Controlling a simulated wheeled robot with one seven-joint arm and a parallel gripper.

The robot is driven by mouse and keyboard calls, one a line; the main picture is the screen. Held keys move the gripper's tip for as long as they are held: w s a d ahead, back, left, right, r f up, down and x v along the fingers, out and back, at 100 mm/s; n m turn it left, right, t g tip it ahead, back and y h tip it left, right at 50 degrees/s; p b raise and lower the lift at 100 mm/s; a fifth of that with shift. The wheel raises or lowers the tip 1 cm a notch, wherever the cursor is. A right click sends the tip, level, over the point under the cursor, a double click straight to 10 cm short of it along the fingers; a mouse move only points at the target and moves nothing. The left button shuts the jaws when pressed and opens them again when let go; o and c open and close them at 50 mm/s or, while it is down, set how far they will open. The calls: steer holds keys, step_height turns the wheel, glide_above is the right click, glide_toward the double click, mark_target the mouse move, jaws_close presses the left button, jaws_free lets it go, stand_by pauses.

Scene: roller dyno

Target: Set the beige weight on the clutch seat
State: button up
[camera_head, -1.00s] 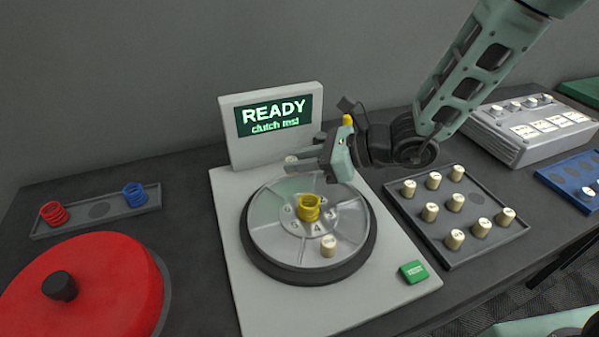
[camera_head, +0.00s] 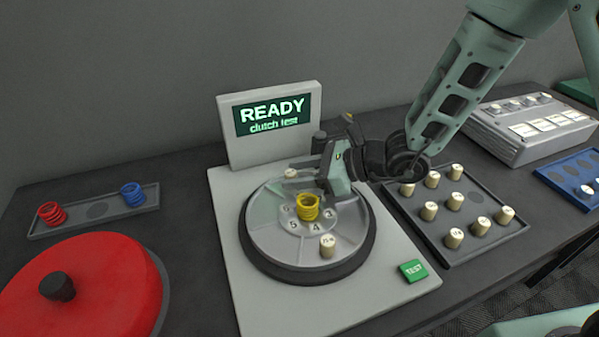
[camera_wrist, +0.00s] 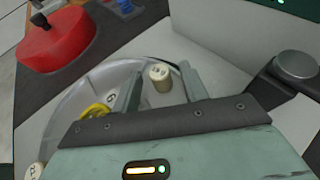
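A beige weight (camera_head: 291,174) stands at the back of the round numbered disc (camera_head: 262,230). It also shows in the wrist view (camera_wrist: 160,78), between the two fingers, with gaps beside it. My gripper (camera_head: 308,170) is low over the back of the disc, open, its fingers pointing left toward this weight. A second beige weight (camera_head: 327,246) stands at the front of the disc. A yellow spring (camera_head: 308,208) sits at the disc's centre. I cannot tell which part is the clutch seat. My gripper hides the disc's back right.
A screen (camera_head: 270,115) reading "READY clutch test" stands behind the disc. A grey tray (camera_head: 432,235) with several beige weights is at right, near a green TEST button (camera_head: 413,271). A red disc (camera_head: 100,290) and a tray of springs (camera_head: 95,211) are at left.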

steer(key=shift+r, duration=0.1)
steer(key=shift+d+r, duration=0.1)
steer(key=shift+r, duration=0.05)
steer(key=v, duration=1.1)
steer(key=shift+d, duration=0.15)
steer(key=shift+s+r+g, duration=0.15)
steer(key=shift+s+g, duration=0.15)
steer(key=s+a+n+g, duration=0.2)
steer(key=s+n, duration=0.1)
steer(key=s+a+r+n+g, duration=0.1)
steer(key=s+n, duration=0.1)
steer(key=shift+s+a, duration=0.1)
steer(key=shift+s, duration=0.1)
steer(key=s+d+r+n+h, duration=0.1)
steer(key=s+d+n+h, duration=0.2)
steer(key=s+n+h, duration=0.9)
steer(key=s+n, duration=0.3)
steer(key=n, duration=0.9)
steer(key=shift+r+g, duration=0.3)
